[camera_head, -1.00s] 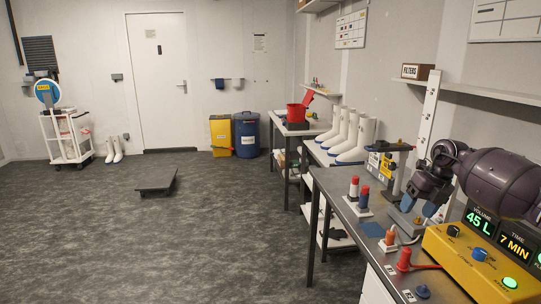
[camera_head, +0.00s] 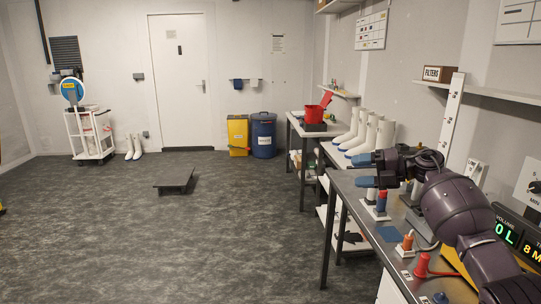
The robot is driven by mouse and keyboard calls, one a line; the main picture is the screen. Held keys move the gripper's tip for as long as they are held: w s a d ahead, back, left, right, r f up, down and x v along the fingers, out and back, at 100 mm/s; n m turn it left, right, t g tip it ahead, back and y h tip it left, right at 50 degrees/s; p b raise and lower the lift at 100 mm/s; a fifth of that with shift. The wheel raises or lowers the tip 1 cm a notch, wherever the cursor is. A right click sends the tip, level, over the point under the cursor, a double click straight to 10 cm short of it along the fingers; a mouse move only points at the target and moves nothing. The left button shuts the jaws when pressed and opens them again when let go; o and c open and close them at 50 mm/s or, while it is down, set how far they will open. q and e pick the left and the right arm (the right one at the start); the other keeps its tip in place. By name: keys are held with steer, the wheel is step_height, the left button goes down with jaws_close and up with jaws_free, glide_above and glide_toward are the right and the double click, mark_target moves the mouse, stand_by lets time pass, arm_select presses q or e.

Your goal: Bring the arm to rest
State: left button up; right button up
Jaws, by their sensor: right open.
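My right arm reaches in from the lower right over the steel bench (camera_head: 395,262). Its purple gripper (camera_head: 364,170) points left, with its two blue-tipped fingers apart and nothing seen between them. It is above the bench's left edge, near a red-topped blue piece (camera_head: 381,202) on a white base. The lower finger appears just above that piece; I cannot tell the exact gap. My left gripper is not in view.
An orange piece (camera_head: 407,241) and a red plug (camera_head: 422,266) stand along the bench front. A display (camera_head: 508,233) is partly hidden by my arm. White boots (camera_head: 368,133) stand beyond the gripper. Open floor (camera_head: 200,245) lies to the left.

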steer(key=w+d+r+m+t+h, duration=0.2)
steer(key=w+d+r+m+t, duration=0.15)
steer(key=r+m+t, duration=0.35)
steer(key=w+d+r+m+t+h, duration=0.1)
steer(key=w+d+r+m+t, duration=0.25)
steer(key=m+t, duration=0.4)
steer(key=w+d+f+m+g+h, duration=0.25)
steer(key=d+f+m+h, duration=0.35)
steer(key=d+m+h, duration=0.7)
steer(key=s+a+f+m+g, duration=0.1)
steer(key=s+a+f, duration=0.2)
steer(key=s+f, duration=0.55)
steer(key=s+a+f+m+g, duration=0.1)
steer(key=s+a+f, duration=0.25)
steer(key=f, duration=0.95)
steer(key=s+a+f+m+g, duration=0.1)
steer(key=s+a+f, duration=0.2)
steer(key=s+f, duration=0.6)
steer(key=s+a+f+m+g, duration=0.1)
steer(key=s+f, duration=0.3)
steer(key=s, duration=0.6)
steer(key=s+a+f+g+y, duration=0.1)
steer(key=s+a+f, duration=0.2)
steer(key=s, duration=0.8)
steer(key=s+a+f+m, duration=0.1)
steer(key=s+a+f, duration=0.2)
steer(key=s+f, duration=0.3)
steer(key=s, duration=0.5)
steer(key=shift+m+g, duration=0.35)
steer(key=shift+g, duration=0.05)
